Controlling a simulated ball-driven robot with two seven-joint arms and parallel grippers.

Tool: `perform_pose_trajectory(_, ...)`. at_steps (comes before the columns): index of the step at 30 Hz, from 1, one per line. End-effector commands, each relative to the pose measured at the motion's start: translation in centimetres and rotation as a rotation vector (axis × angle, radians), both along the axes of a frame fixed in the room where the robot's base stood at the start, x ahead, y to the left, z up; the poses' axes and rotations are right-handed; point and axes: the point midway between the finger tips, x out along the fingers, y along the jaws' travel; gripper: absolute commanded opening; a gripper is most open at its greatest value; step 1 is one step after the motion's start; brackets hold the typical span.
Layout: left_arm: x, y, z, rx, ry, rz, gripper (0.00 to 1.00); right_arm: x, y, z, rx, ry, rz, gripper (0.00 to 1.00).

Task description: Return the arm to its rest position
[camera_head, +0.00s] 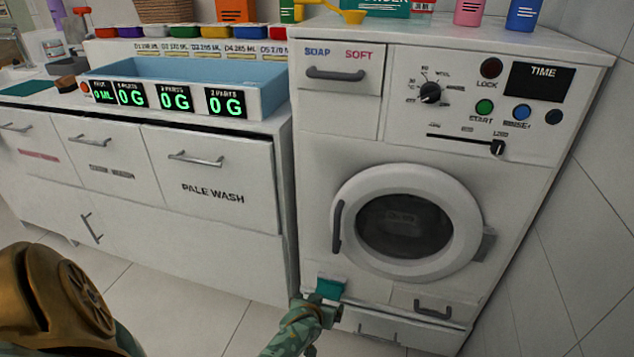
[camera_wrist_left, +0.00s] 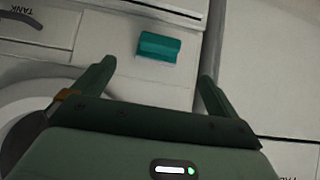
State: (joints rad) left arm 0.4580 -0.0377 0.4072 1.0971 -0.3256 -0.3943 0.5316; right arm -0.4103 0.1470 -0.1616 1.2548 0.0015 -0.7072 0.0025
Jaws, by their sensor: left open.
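My left arm comes in from the bottom left in the head view. Its gripper (camera_head: 322,306) is low in front of the lower left corner of the white washing machine (camera_head: 310,190). In the left wrist view, the left gripper (camera_wrist_left: 157,72) has its fingers spread, with nothing between them. A small teal block (camera_wrist_left: 158,47) shows beyond the fingertips, apart from them. The teal block also appears just above the gripper in the head view (camera_head: 330,288). I cannot tell whether it is fixed to the machine. My right gripper is not in view.
The machine's round door (camera_head: 405,222) looks shut. White drawers (camera_head: 210,180) stand to the left, with a blue tray (camera_head: 190,72) with green displays on top. Bottles (camera_head: 469,12) and a yellow scoop (camera_head: 352,16) are on the machine. A tiled wall (camera_head: 590,200) is at right.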

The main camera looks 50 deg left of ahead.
Motion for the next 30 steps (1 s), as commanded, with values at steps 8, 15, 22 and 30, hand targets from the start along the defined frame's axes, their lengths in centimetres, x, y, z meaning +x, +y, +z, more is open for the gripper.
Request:
perform_pose_trajectory(8, -0.1, 0.0, 0.2, 0.000, 0.001, -0.001, 0.98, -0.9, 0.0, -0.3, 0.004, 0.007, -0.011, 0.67)
perform_pose_trajectory(15, -0.1, 0.0, 0.1, 0.000, 0.001, -0.001, 0.98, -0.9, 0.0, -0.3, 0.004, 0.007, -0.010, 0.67)
perform_pose_trajectory(22, -0.2, 0.0, 0.3, 0.000, 0.001, -0.002, 0.98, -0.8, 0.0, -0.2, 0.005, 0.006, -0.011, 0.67)
perform_pose_trajectory(30, -5.0, -3.7, 5.6, 0.004, 0.077, -0.137, 0.98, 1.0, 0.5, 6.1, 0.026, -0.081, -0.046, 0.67)
